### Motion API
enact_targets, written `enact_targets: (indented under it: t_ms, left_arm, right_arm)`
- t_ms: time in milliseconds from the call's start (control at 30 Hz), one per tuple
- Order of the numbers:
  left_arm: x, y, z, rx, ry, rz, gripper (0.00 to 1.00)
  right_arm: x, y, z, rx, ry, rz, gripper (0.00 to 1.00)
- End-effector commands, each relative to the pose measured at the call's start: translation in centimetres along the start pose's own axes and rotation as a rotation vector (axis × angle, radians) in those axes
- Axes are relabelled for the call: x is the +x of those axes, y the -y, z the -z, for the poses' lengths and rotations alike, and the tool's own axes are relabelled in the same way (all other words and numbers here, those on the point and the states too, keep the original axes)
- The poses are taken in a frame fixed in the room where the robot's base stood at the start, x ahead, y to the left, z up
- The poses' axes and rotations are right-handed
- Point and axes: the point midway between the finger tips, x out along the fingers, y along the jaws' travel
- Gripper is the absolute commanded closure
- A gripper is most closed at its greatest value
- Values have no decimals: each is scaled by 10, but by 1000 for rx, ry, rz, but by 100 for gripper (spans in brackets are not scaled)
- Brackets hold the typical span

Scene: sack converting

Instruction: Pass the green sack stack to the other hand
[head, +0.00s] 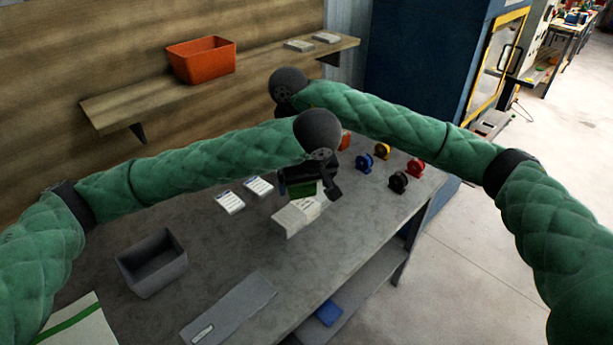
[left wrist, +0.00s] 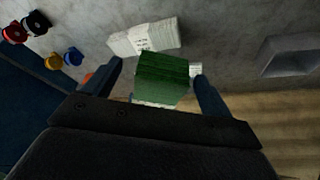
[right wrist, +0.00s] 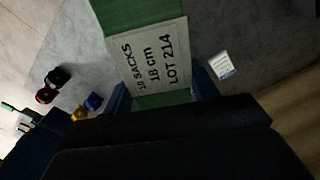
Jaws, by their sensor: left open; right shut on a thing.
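The green sack stack (head: 302,189) is above the table, partly hidden by my left gripper (head: 322,187) in the head view. In the right wrist view the stack (right wrist: 140,14) carries a white label reading "10 SACKS 18 cm LOT 214". My right gripper (right wrist: 162,94) is shut on it, a finger on each side. In the head view the right gripper is mostly hidden behind the left arm. In the left wrist view the stack (left wrist: 162,76) stands between the spread fingers of my left gripper, which is open. I cannot tell whether these fingers touch it.
A pale sack stack (head: 293,219) lies on the table (head: 215,262) just below the grippers. Two white labelled packs (head: 230,202) lie left of it. A grey bin (head: 150,264) stands front left. Coloured reels (head: 397,182) stand at the right. An orange bin (head: 202,60) sits on the shelf.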

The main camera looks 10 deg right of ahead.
Motion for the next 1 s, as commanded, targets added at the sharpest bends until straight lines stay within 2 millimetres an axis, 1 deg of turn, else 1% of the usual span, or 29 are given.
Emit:
enact_targets:
  t_ms: [100,367,400,467,600,633,667,700,767,800,833,1000]
  left_arm:
    - [4,0,0,1,0,0,15]
    - [4,0,0,0,0,0,15]
    - [4,0,0,0,0,0,23]
    - [4,0,0,0,0,0,35]
    - [4,0,0,1,0,-1,63]
    - [4,0,0,1,0,-1,68]
    - [4,0,0,1,0,-1,71]
    - [4,-1,0,1,-1,-2,71]
    - [4,-1,0,1,-1,-2,71]
    - [4,0,0,1,-1,-2,71]
    - [4,0,0,1,-1,-2,71]
    - [4,0,0,0,-1,-1,71]
  right_arm:
    - [0,0,0,0,0,0,71]
    - [0,0,0,0,-1,0,71]
    - [0,0,0,0,-1,0,71]
    - [0,0,0,0,0,0,71]
    - [0,0,0,0,-1,1,71]
    - [0,0,0,0,-1,1,71]
    - [0,1,0,0,-1,1,71]
    - [0,1,0,-1,-1,1,37]
    - [0,1,0,-1,-1,1,25]
    - [0,1,0,-1,0,1,18]
    - [0,1,0,-1,0,1,16]
    - [0,0,0,0,0,0,16]
